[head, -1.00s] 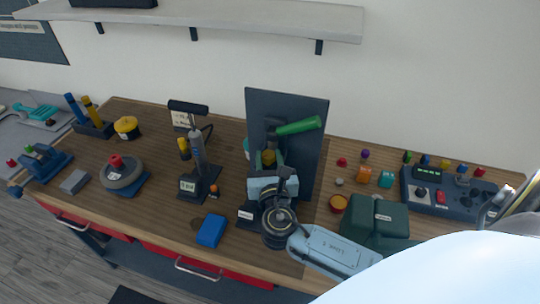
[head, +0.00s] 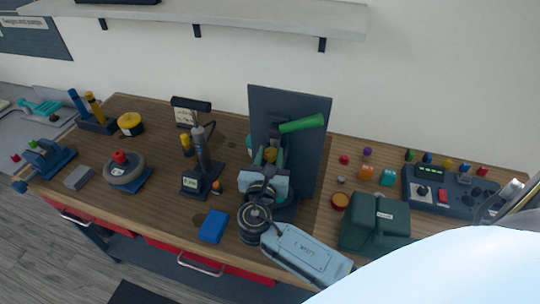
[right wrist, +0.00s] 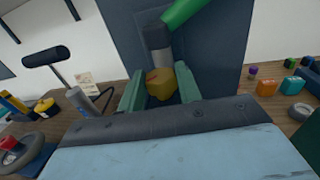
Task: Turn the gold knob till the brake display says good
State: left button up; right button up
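The gold knob (head: 270,155) is on a fixture in front of a dark upright panel (head: 312,140), below a green handle (head: 302,124). In the right wrist view the knob (right wrist: 161,84) sits between the two green fingers of my right gripper (right wrist: 161,88), which appear to bear on both its sides. In the head view the right gripper (head: 268,168) reaches the knob from the front. A small display (head: 190,184) stands on a black base left of the fixture, and a green-lit display (head: 428,179) is on the right console. I cannot read either or tell which is the brake display. My left gripper is out of view.
A blue block (head: 213,227) lies left of my right arm. A dark green case (head: 374,222) stands close on its right. A grey wheel (head: 124,169) sits at the left. A shelf (head: 240,14) hangs above.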

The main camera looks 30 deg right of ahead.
jog(key=o, duration=0.4)
jog(key=shift+o, duration=0.2)
jog(key=b+v, duration=0.2)
jog(key=v, duration=1.1)
jog(key=shift+s+a, duration=0.15)
